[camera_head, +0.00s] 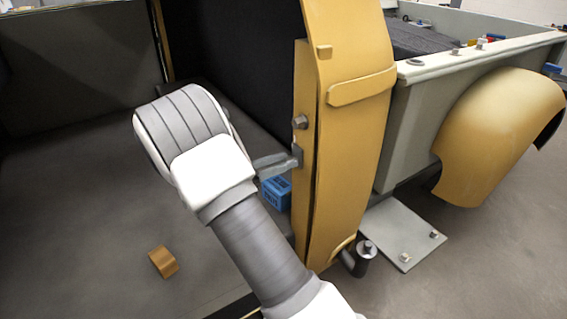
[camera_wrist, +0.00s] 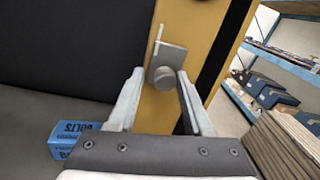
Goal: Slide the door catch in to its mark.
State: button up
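The door catch (camera_wrist: 169,55) is a grey metal plate with a round knob (camera_wrist: 165,80) on the yellow door edge. A thin pale strip (camera_wrist: 158,38) rises by the plate's upper left; I cannot tell if it is the mark. My gripper (camera_wrist: 161,73) is open, with one finger on each side of the knob. The right finger looks closer to the knob than the left; I cannot tell if either touches. In the head view, my gripper (camera_head: 281,161) reaches the edge of the yellow door (camera_head: 345,150), and my wrist partly hides it.
A blue box (camera_head: 276,192) sits on the floor behind my gripper; it also shows in the wrist view (camera_wrist: 70,139). A tan block (camera_head: 163,261) lies on the grey floor at lower left. A dark bolt (camera_head: 300,122) sticks out of the door edge above my gripper.

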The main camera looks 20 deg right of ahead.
jog(key=shift+o, duration=0.9)
jog(key=shift+s+a, duration=0.1)
jog(key=s+a+p, duration=0.1)
jog(key=s+a, duration=0.1)
jog(key=a, duration=1.5)
jog(key=shift+s, duration=0.3)
jog(key=shift+r, duration=0.1)
